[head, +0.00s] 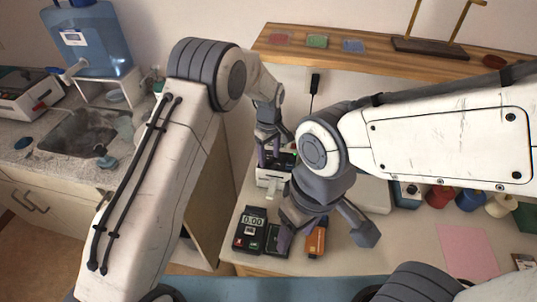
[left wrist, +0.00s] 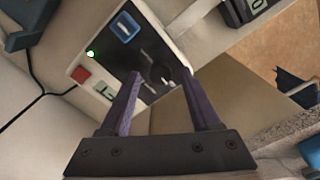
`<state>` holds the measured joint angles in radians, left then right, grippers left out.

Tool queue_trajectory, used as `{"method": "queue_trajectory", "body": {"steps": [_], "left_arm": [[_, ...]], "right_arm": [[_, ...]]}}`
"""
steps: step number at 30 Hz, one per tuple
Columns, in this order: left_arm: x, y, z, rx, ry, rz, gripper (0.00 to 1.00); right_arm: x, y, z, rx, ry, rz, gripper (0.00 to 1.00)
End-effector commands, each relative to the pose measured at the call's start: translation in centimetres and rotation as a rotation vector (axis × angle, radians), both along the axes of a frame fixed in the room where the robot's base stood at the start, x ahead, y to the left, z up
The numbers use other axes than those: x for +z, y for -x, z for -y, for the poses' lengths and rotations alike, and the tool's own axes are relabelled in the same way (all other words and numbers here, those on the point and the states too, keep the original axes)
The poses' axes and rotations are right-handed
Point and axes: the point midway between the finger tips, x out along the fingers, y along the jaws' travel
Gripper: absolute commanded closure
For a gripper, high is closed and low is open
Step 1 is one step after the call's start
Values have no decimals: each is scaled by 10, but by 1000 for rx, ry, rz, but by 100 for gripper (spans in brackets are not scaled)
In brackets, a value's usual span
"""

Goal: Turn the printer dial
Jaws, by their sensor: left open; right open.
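The printer (head: 270,178) is a small white and black box on the counter, partly hidden in the head view by my left gripper (head: 268,152). In the left wrist view its dark panel (left wrist: 125,48) shows a green light, a red button and a blue patch. A dark round dial (left wrist: 160,74) seems to sit on that panel, between the fingertips of my left gripper (left wrist: 161,76); its edges are hard to make out and I cannot tell whether they touch. My left gripper is open. My right gripper (head: 325,236) is open and empty above the counter, nearer the front.
A black meter reading 0.00 (head: 249,230), a second dark device (head: 277,240) and an orange item (head: 316,240) lie near my right gripper. Several coloured spools (head: 438,196) and a pink sheet (head: 467,250) are at right. A wooden shelf (head: 375,60) runs above the counter.

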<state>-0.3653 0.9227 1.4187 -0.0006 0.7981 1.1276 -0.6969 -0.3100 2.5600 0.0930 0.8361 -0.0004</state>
Motion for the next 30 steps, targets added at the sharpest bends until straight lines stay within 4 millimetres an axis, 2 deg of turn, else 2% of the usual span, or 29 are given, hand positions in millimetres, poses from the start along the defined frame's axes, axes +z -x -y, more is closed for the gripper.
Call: {"method": "queue_trajectory", "body": {"steps": [5,12,18,30], "left_arm": [[21,-1,1,0,2,5,37],[70,-2,0,0,3,7,37],[97,-1,0,1,2,6,37],[104,-1,0,1,1,4,37]], "right_arm": [[-7,0,0,0,0,0,40],[-16,0,0,0,0,0,40],[-19,0,0,0,0,0,40],[-19,0,0,0,0,0,40]]}}
